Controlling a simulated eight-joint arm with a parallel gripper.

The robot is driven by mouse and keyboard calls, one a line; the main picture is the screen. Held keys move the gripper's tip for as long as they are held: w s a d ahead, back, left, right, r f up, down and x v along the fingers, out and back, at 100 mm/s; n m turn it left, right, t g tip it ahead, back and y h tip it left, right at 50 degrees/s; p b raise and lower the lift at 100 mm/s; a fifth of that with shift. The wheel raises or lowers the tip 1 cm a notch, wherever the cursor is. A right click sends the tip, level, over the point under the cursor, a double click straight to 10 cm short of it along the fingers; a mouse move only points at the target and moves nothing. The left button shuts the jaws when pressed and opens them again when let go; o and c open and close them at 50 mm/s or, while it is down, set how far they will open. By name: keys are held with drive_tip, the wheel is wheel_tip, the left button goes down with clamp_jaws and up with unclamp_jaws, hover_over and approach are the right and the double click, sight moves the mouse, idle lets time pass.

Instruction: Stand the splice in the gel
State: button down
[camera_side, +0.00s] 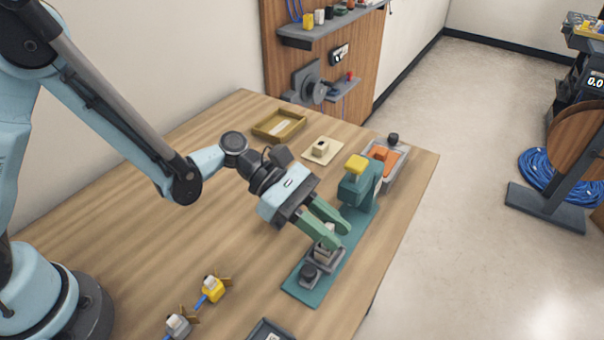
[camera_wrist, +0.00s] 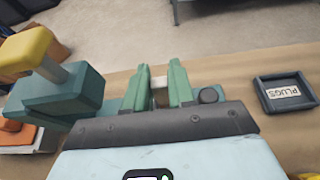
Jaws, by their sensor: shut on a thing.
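My gripper (camera_side: 332,238) has its green fingers low over the near end of the green press base (camera_side: 301,292). It is shut on a small whitish piece (camera_side: 329,230), which looks like the splice. In the wrist view this piece (camera_wrist: 160,92) shows between the fingertips of my gripper (camera_wrist: 160,84). The fingers hide most of it, so I cannot tell whether it touches the grey holder (camera_side: 326,261) below. The orange filling that may be the gel (camera_side: 390,164) lies in a grey box (camera_side: 402,173) beyond the press, with an orange block on it.
The green press (camera_side: 356,190) with its yellow handle stands close beside my gripper. A black knob (camera_side: 309,272) is at the near end. A yellow plug (camera_side: 214,289), a grey plug (camera_side: 178,326) and a PLUGS tray (camera_wrist: 285,92) lie nearer. A wooden tray (camera_side: 262,131) is at the back.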

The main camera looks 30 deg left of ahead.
drive_tip(key=shift+f, duration=0.55)
drive_tip(key=c, duration=0.9)
unclamp_jaws()
drive_tip(key=shift+o, duration=0.2)
drive_tip(key=shift+r, duration=4.5)
drive_tip(key=s+a+m+t+y, duration=0.2)
drive_tip(key=a+m+y, duration=0.4)
drive_tip(key=a+m, duration=0.3)
drive_tip(key=s+a+m+t+y, duration=0.3)
drive_tip(key=a+m+t+y, duration=0.2)
drive_tip(key=a, duration=1.3)
drive_tip(key=m+y, duration=0.2)
drive_tip(key=m, duration=0.2)
